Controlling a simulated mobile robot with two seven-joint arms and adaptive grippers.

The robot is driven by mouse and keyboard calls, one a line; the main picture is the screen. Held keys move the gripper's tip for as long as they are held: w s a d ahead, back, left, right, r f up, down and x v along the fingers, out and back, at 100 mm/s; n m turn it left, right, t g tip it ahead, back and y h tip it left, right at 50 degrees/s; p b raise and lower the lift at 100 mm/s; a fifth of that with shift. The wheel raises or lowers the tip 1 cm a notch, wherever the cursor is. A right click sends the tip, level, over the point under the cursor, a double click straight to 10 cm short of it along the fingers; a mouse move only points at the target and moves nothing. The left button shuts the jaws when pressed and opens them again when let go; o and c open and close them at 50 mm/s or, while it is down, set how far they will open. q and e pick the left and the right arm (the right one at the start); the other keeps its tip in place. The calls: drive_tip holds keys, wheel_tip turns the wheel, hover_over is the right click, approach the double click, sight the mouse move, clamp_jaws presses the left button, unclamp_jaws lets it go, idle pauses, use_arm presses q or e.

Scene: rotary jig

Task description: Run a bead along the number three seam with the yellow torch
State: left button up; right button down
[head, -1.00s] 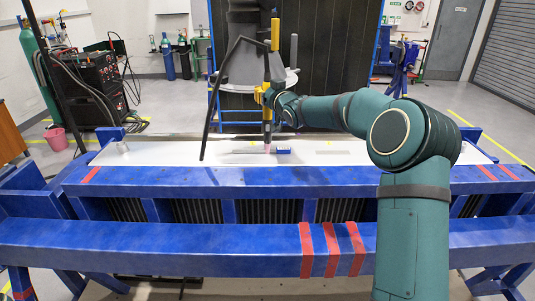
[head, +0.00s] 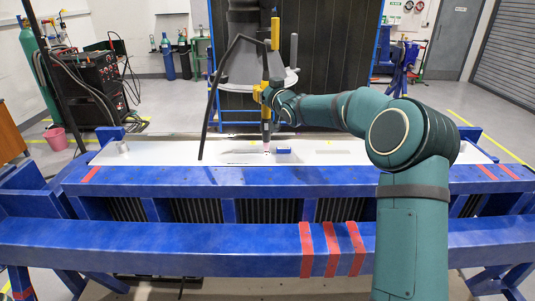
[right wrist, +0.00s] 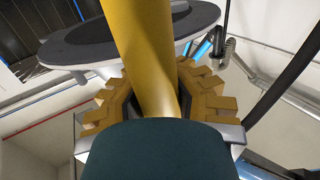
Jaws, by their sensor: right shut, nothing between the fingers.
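The yellow torch (head: 265,90) stands about upright at my right gripper (head: 265,97), its dark lower end pointing down. Its pinkish tip (head: 266,151) is at or just above the white plate (head: 190,153); contact is unclear. In the right wrist view the torch's yellow body (right wrist: 145,50) runs up through the middle, between the tan toothed fingers (right wrist: 155,95) of my shut right gripper. The fingertips' closing line is hidden. Faint marks lie along the plate, but I cannot read a seam number. My left gripper is not in view.
A small blue block (head: 283,151) sits on the plate just right of the tip. A short grey cylinder (head: 122,147) stands at the plate's left end. A black hose (head: 209,115) arches left of the torch. The blue jig frame (head: 180,236) crosses the front.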

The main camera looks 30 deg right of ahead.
drive_tip(key=w+a+b, duration=0.2)
drive_tip(key=a+b, duration=0.2)
drive_tip(key=a, duration=0.1)
drive_tip(key=shift+w+a+b, duration=0.4)
idle(4.6)
